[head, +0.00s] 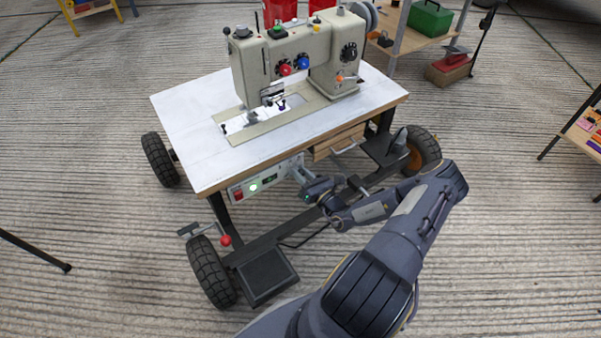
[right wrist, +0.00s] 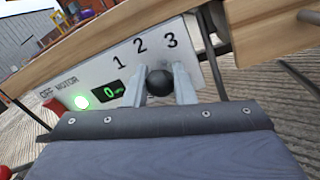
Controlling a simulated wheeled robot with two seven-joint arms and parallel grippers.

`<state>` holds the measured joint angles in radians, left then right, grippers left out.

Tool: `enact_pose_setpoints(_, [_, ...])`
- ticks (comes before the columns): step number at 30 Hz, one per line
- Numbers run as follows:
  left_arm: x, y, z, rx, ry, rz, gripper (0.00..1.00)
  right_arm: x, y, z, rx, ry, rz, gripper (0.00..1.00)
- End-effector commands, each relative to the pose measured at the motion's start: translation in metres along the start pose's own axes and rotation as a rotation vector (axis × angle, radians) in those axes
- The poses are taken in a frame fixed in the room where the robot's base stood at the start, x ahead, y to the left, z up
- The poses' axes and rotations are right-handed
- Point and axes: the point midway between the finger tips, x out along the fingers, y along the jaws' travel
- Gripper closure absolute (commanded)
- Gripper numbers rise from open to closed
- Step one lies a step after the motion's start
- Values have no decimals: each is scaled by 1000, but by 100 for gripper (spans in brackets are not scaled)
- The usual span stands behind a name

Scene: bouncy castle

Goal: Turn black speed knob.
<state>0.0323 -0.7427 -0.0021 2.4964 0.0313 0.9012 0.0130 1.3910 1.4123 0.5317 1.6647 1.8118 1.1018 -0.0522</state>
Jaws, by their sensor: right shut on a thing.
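The black speed knob (right wrist: 159,82) sits on a white control panel (right wrist: 92,72) under the numbers 1, 2 and 3. In the right wrist view the two fingers of my right gripper (right wrist: 159,86) are shut on the knob, one on each side. In the head view my right gripper (head: 300,173) reaches the panel (head: 245,186) under the sewing table's front edge and hides the knob there. The panel carries a lit green light (right wrist: 81,102) and a small display (right wrist: 110,92) reading 0. My left gripper is not in view.
The sewing machine (head: 290,60) stands on the white tabletop (head: 190,115) of a wheeled table. A wooden drawer (head: 338,142) is right of the panel. A lever with a red ball (head: 226,240) stands below it. The table's wooden edge (right wrist: 130,30) runs just above the panel.

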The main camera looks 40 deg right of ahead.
Motion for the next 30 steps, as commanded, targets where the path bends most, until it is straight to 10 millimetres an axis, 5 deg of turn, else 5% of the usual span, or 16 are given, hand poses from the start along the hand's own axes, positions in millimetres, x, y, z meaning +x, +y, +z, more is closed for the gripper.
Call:
enact_pose_setpoints(11, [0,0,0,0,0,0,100,0,-2,0,4,0,-4,100])
enact_pose_setpoints(12, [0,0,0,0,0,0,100,0,-2,0,3,0,-4,72])
enact_pose_setpoints(15, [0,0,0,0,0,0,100,0,-1,0,3,0,-3,59])
enact_pose_setpoints(25, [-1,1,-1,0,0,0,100,-3,-1,0,3,0,-3,57])
enact_pose_setpoints(30, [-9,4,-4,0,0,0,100,-26,-1,2,4,2,-5,57])
